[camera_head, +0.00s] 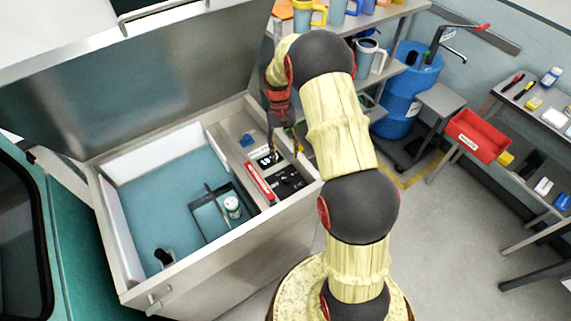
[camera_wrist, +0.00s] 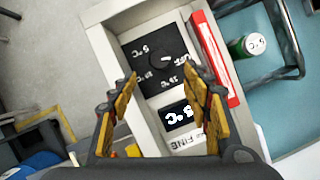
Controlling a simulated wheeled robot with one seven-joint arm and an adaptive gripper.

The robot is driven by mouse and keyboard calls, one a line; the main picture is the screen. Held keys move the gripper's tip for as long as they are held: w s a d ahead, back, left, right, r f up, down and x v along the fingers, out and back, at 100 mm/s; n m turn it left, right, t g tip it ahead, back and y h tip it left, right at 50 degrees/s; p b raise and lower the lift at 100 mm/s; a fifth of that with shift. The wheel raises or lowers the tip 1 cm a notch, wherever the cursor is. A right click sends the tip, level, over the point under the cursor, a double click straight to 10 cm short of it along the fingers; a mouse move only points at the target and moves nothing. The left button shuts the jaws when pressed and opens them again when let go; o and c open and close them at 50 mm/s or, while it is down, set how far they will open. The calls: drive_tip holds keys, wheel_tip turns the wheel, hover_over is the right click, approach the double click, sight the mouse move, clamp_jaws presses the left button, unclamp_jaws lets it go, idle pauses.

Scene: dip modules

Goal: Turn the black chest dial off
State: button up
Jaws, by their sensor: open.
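The black chest dial (camera_wrist: 161,61) is a round black knob on a square black panel with white markings, set in the chest's side ledge. Its panel (camera_head: 289,181) also shows in the head view, partly small and hard to read. A small black display (camera_wrist: 178,116) with white characters sits beside the panel. My gripper (camera_wrist: 158,75) is open and empty, its yellow-padded fingers spread on either side of the panel's near part. In the head view my gripper (camera_head: 287,150) hangs over the ledge near the display. Whether a finger touches the dial, I cannot tell.
A red bar (camera_head: 260,183) lies along the ledge. The open chest (camera_head: 140,187) holds a wire basket (camera_head: 205,213) with a green-and-white can (camera_head: 232,204). The raised lid (camera_head: 170,85) stands behind. A red bin (camera_head: 477,136) and a blue drum (camera_head: 404,95) are at right.

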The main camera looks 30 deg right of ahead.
drive_tip(key=shift+v, duration=1.25)
drive_tip(key=shift+w, duration=0.1)
drive_tip(key=s+a+r+n+t+b, duration=0.1)
drive_tip(key=s+a+r+t+b, duration=0.2)
drive_tip(key=s+a+r, duration=0.2)
drive_tip(key=s+a+r+n+t+h+b, duration=0.1)
drive_tip(key=s+a+r+t+b, duration=0.2)
drive_tip(key=s, duration=0.9)
drive_tip(key=s+a+r+n+t+b, duration=0.2)
drive_tip(key=s+a+r+t+b, duration=0.1)
drive_tip(key=s+a+r, duration=0.5)
wheel_tip(320, 180, up, 3)
drive_tip(key=shift+s+r+t+h, duration=0.15)
drive_tip(key=shift+t+h, duration=0.15)
drive_tip(key=shift+t, duration=0.2)
